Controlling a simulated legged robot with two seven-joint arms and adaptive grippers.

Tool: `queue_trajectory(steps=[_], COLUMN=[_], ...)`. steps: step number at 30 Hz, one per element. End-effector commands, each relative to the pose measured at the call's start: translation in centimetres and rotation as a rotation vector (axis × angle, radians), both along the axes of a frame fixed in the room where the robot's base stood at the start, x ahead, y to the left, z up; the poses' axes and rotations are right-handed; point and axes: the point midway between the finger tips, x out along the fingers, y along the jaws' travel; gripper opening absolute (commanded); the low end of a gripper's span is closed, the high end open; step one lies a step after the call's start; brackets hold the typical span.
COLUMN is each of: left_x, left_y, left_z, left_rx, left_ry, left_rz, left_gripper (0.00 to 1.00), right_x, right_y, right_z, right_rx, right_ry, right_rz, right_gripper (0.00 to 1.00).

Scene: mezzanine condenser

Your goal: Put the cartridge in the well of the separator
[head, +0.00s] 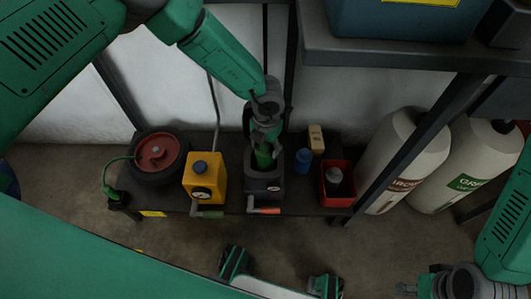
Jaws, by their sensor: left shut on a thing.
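The green cartridge (264,156) is upright in my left gripper (265,139), which is shut on its upper part. The separator (263,188) is a dark grey box on the low bench, with an orange-handled lever at its front. The cartridge's lower end shows within the outline of the separator's open well. From this steep angle I cannot tell how deep it sits, and the gripper hides its top. My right gripper (408,288) is at the lower right, away from the bench; its fingers are too small and dark to read.
A yellow box (205,177) and a hose reel (159,156) stand left of the separator. A blue bottle (303,160), a tan item (316,139) and a red bin (337,184) stand right. White cylinders (404,160) stand further right. A shelf (400,50) overhangs the upper right.

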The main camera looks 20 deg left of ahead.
Motion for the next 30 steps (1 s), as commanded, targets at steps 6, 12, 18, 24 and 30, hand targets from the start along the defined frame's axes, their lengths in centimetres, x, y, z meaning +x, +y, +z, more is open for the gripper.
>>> queue_trajectory(steps=[6,12,18,24,30], left_x=[0.0,0.0,0.0,0.0,0.0], left_y=[0.0,0.0,0.0,0.0,0.0], left_z=[-2.5,-2.4,-3.0,-3.6,-3.6], left_rx=[-0.001,0.0,-0.001,0.0,0.0], left_ry=[0.0,0.0,0.0,0.0,0.001], left_rz=[0.0,-0.001,0.0,0.0,0.0], left_gripper=[0.0,0.0,0.0,0.0,0.7], right_x=[0.0,0.0,0.0,0.0,0.0], right_y=[0.0,0.0,0.0,0.0,0.0], right_z=[-1.1,-1.0,-1.4,-1.7,-1.7], right_rx=[0.0,0.0,0.0,0.0,0.0], right_ry=[0.0,0.0,0.0,0.0,0.0], right_rz=[0.0,0.0,0.0,0.0,0.0], right_gripper=[0.4,0.4,0.4,0.4,0.4])
